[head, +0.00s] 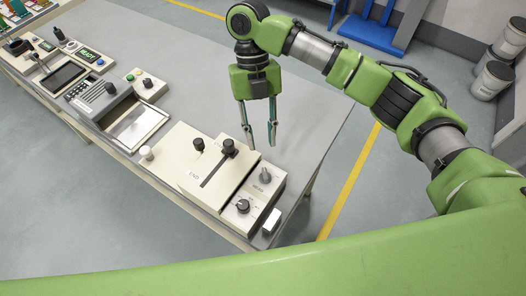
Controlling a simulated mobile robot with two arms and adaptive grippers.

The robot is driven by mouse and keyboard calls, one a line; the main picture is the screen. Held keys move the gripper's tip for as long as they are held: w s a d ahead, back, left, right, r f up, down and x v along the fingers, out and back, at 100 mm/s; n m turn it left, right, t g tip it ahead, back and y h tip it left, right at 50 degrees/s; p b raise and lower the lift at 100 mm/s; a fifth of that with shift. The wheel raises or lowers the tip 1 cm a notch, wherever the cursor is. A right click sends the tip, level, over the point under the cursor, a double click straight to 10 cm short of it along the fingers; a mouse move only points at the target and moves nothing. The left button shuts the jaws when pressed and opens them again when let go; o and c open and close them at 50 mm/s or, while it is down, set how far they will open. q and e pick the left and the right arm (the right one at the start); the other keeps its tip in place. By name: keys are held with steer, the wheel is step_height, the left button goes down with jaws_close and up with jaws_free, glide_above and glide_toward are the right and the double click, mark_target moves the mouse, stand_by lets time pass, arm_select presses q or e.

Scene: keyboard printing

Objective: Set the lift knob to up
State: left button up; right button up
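A beige control panel on the grey table carries a grey knob (265,175) and a black dial knob (243,206) with small marks around it. The labels are too small to read, so I cannot tell which one is the lift knob or how it is set. My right gripper (260,145) points down above the table, just beyond the panel's far edge and near the grey knob. Its two fingers are apart with nothing between them. My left gripper is not in view.
Beside the knobs stands a box with a black slider lever (228,147) and another black knob (198,144). A white block (271,222) sits at the panel's near corner. Several consoles line the table to the left. The grey table (215,75) is bare behind them.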

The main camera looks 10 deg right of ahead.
steer(key=shift+v, duration=1.1)
